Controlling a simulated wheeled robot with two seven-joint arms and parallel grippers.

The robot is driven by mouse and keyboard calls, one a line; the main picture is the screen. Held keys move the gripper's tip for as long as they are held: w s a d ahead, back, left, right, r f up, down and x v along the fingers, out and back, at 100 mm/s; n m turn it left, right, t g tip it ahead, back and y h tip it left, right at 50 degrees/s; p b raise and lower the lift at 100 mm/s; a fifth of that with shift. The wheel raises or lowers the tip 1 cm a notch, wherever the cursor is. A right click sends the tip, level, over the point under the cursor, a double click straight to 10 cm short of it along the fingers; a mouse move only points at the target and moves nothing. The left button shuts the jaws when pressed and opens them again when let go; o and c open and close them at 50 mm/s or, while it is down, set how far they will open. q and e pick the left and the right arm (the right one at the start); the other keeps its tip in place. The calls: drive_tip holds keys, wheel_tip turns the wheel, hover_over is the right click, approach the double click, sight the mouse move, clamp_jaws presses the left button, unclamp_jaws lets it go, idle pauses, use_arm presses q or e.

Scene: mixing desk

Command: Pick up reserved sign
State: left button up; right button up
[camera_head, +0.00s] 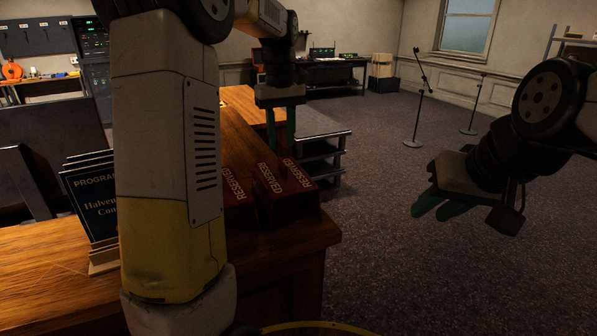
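Dark red-brown wooden reserved signs with pale lettering stand close together at the right end of the wooden desk. One sign (288,190) stands nearest the desk's right edge. Another sign (236,187) is to its left, partly hidden by my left arm. My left gripper (281,146) points down with its green fingers apart. Its fingertips are at the top of the right-hand sign in the picture; whether they touch it or are behind it I cannot tell. My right gripper (430,212) is out over the floor at the right, with its fingers slightly apart and nothing between them.
The wooden desk (50,285) fills the lower left. A program holder (92,205) with dark cards stands left of my arm. A grey shelf unit (320,135) is behind the signs.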

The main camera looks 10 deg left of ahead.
sight(283, 162)
use_arm(q)
drive_tip(key=shift+w+f, duration=0.25)
wheel_tip(283, 162, down, 7)
drive_tip(key=shift+w+f, duration=0.15)
clamp_jaws()
idle(1.5)
